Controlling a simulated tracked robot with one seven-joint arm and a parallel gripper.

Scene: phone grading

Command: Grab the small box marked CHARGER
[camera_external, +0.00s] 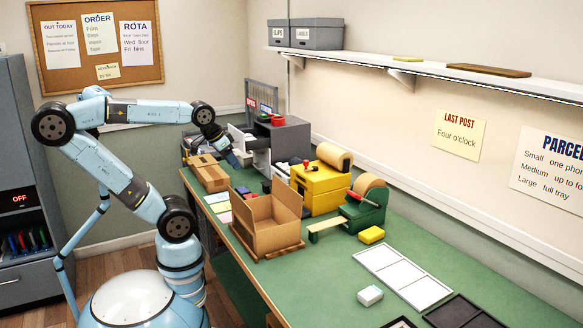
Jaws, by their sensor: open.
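A small white box (370,295) with a greenish side lies on the near part of the green bench, beside a white tray. Any marking on it is too small to read, so I cannot tell whether it says CHARGER. No other box in view shows a readable CHARGER mark. My gripper (228,153) is open at the far end of the bench, near the grey shelved unit, well away from the white box. Its fingertips are small in the picture, and I cannot tell what lies right beneath them.
An open cardboard box (268,222) stands mid-bench. Behind it are a yellow machine (320,188) and a green tape dispenser (366,212). A yellow block (371,235), a white sectioned tray (403,275) and a dark tray (460,313) lie nearer. A wall shelf (440,76) overhangs the back.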

